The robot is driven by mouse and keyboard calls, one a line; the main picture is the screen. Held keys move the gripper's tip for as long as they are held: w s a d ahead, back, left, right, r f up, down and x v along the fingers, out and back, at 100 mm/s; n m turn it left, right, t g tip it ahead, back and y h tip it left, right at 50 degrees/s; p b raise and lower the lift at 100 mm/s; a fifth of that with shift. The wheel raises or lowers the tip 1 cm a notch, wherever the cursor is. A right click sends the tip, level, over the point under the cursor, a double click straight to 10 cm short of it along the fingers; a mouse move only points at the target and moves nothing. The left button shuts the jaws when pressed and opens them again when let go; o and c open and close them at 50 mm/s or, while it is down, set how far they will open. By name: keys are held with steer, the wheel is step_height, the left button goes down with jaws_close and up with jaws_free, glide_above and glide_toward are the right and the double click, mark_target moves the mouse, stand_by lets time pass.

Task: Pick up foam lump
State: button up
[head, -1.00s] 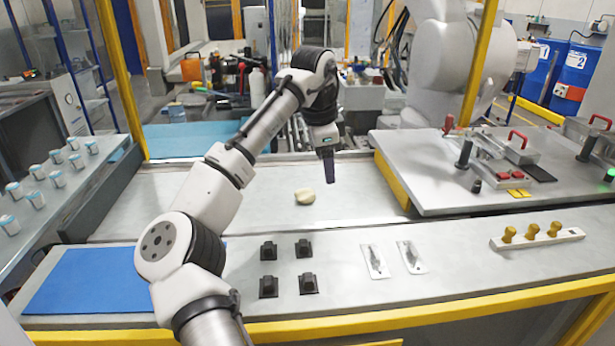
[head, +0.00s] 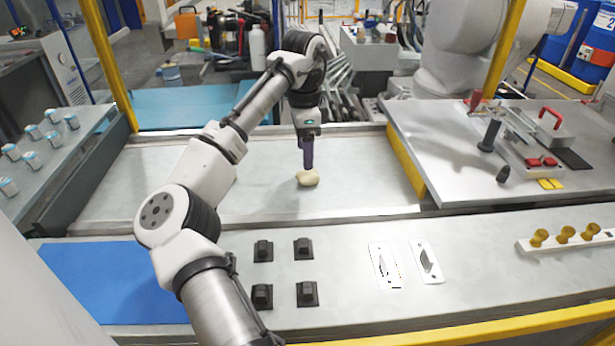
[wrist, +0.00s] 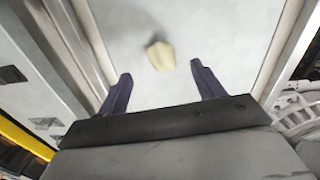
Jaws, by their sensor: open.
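The foam lump (head: 308,178) is a small, pale cream, rounded piece lying on the grey sunken surface in the middle of the head view. My gripper (head: 308,160) points down just above or behind it in that view; the exact gap is hard to tell there. In the wrist view the foam lump (wrist: 160,56) lies beyond the fingertips, roughly centred between them. My gripper (wrist: 160,82) shows two dark purple fingers spread apart, with nothing between them.
A raised grey platform (head: 480,180) with a yellow side and red-handled clamps stands to the right. Several black blocks (head: 263,250) and two white plates (head: 384,265) sit on the front ledge. A blue mat (head: 110,285) lies front left. The surface around the lump is clear.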

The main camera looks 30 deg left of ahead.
mark_target(307, 172)
steer(key=shift+d+f+p, duration=0.2)
steer(key=shift+f+p, duration=0.8)
steer(key=shift+f, duration=2.2)
steer(key=c, duration=1)
